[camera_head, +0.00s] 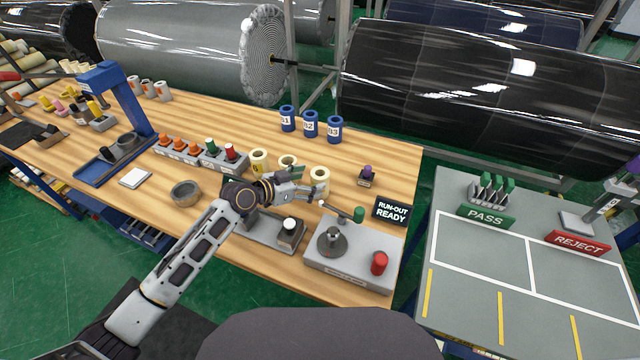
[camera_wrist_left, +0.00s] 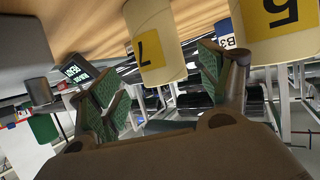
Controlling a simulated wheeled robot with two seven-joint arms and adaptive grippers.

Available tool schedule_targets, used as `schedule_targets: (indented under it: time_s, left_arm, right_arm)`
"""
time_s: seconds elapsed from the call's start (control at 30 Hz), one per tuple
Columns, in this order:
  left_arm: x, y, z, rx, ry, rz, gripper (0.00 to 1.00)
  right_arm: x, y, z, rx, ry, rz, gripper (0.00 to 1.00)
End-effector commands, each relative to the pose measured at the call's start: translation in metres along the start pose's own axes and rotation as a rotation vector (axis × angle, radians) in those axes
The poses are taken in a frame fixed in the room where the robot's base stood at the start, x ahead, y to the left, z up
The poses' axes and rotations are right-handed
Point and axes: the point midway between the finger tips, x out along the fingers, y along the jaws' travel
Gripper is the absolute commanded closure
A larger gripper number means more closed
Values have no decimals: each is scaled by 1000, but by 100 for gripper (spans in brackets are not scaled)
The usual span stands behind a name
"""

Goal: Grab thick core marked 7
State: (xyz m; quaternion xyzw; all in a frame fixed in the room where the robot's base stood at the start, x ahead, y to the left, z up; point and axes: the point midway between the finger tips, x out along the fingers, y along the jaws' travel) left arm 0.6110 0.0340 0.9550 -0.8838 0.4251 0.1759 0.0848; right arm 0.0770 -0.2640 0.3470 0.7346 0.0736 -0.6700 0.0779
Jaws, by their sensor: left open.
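The thick core marked 7 (camera_wrist_left: 155,40) is a cream roll with a yellow label in the left wrist view, where the picture looks turned over. In the head view it appears to be the rightmost cream core (camera_head: 320,175), upright on the wooden table. My left gripper (camera_head: 308,192) is open and close to this core, on its near side. In the wrist view the green-padded fingers of the left gripper (camera_wrist_left: 157,80) are spread on either side of the core; contact cannot be told. My right gripper is not in view.
Another cream core (camera_head: 259,160) stands further left. Blue cores (camera_head: 309,124) stand behind. A grey fixture (camera_head: 352,252) with a red button and the run-out sign (camera_head: 391,211) are to the right.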

Motion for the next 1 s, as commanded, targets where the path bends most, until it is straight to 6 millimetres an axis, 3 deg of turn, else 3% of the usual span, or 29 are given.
schedule_targets:
  time_s: [0.7, 1.0]
  left_arm:
    - [48, -2, -1, -2, 1, 0, 22]
    - [52, -2, 0, 0, 0, 0, 22]
  right_arm:
    - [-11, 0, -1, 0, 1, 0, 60]
    - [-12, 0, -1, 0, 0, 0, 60]
